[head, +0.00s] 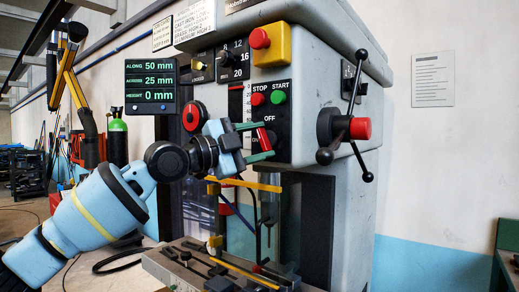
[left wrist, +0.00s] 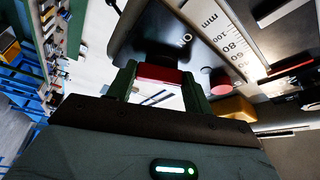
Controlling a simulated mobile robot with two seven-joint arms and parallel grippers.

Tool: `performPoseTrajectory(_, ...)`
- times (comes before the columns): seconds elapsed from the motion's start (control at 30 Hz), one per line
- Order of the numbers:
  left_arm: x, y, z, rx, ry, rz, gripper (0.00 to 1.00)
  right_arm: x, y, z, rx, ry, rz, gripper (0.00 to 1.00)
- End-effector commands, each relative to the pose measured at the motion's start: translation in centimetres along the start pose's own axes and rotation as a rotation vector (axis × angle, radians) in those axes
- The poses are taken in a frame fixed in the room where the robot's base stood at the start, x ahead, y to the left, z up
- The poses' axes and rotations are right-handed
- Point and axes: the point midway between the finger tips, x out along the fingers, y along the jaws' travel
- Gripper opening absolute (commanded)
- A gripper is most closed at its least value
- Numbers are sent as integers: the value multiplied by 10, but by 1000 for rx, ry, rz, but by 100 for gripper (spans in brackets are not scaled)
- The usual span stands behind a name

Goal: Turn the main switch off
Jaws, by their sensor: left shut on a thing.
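The main switch is a red handle (head: 265,138) on the black plate marked OFF and ON, on the front of the grey machine. My left gripper (head: 261,141) reaches it from the left, with one green finger above the handle and one below. In the left wrist view the red handle (left wrist: 158,74) sits between the two green fingers of my gripper (left wrist: 157,78), which are shut on it. The OFF label shows just above the upper finger; the ON label is partly hidden by the gripper. The handle's pivot is hidden. My right gripper is out of view.
Red STOP (head: 257,99) and green START (head: 278,97) buttons are above the switch. A red emergency button (head: 260,39) on a yellow box is higher. A three-armed lever (head: 345,127) sticks out at right. Yellow bars (head: 245,184) and a worktable (head: 205,266) lie below.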

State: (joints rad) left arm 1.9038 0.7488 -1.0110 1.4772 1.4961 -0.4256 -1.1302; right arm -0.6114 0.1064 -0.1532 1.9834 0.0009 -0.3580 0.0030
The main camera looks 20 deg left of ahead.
Motion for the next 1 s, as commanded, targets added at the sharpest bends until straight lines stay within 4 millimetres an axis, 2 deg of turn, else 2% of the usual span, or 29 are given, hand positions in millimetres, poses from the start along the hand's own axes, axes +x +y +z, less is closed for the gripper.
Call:
performPoseTrajectory(0.5,0,-3,-2,329,1,136,28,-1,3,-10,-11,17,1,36)
performPoseTrajectory(1.0,0,-3,-1,415,-2,171,28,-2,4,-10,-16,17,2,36)
